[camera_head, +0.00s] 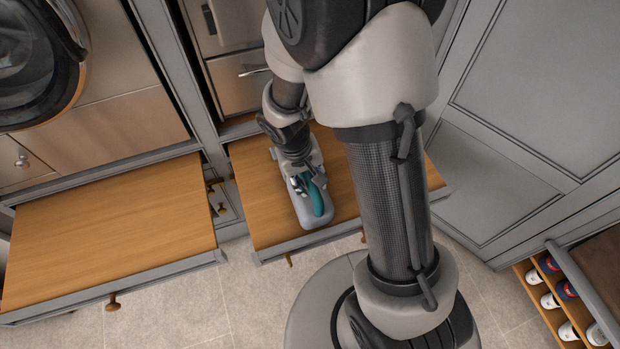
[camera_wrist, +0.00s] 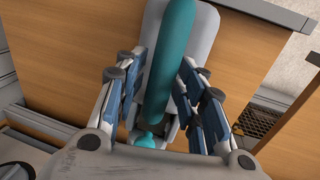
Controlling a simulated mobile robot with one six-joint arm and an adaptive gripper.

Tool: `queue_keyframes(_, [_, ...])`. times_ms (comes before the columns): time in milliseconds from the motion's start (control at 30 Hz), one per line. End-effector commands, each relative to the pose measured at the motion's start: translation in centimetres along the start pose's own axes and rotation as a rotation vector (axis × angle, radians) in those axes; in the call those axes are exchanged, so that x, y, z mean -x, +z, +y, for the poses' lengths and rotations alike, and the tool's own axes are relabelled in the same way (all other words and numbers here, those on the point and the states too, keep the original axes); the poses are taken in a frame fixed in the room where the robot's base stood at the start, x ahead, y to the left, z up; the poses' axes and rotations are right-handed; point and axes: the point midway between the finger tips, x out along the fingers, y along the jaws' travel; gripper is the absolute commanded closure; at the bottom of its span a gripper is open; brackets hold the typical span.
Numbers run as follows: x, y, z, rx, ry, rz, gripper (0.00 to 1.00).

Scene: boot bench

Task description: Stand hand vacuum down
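The hand vacuum (camera_head: 317,217) has a pale grey body and a teal handle. It lies on a wooden pull-out board in the head view, right below my gripper (camera_head: 306,180). In the wrist view the vacuum's teal handle (camera_wrist: 172,55) runs up the middle between the fingers of my gripper (camera_wrist: 167,88). The fingers are spread, one on each side of the handle, with a gap showing at least on the left. The vacuum's rear end is partly hidden by my gripper.
The wooden board (camera_head: 262,215) under the vacuum has free room on its left. Another wooden pull-out board (camera_head: 115,225) at left is bare. A front-loading machine (camera_head: 40,60) stands behind it. A grey cabinet panel (camera_head: 540,80) and a shoe rack (camera_head: 545,290) are at right.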

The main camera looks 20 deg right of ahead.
Motion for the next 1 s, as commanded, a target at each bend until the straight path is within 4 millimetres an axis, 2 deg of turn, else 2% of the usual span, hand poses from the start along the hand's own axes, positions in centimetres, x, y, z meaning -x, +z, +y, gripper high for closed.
queue_keyframes(333, [-0.1,0.1,0.0,0.001,0.001,-0.004,0.57])
queue_keyframes(467, [0.6,0.0,0.0,-0.001,0.000,0.000,0.57])
queue_keyframes(567, [2.0,-0.1,0.0,0.000,0.000,0.003,0.57])
queue_keyframes(800, [7.2,-0.1,0.0,0.000,-0.001,0.006,0.57])
queue_keyframes(1000, [10.5,-0.1,0.0,-0.001,-0.001,0.002,0.57])
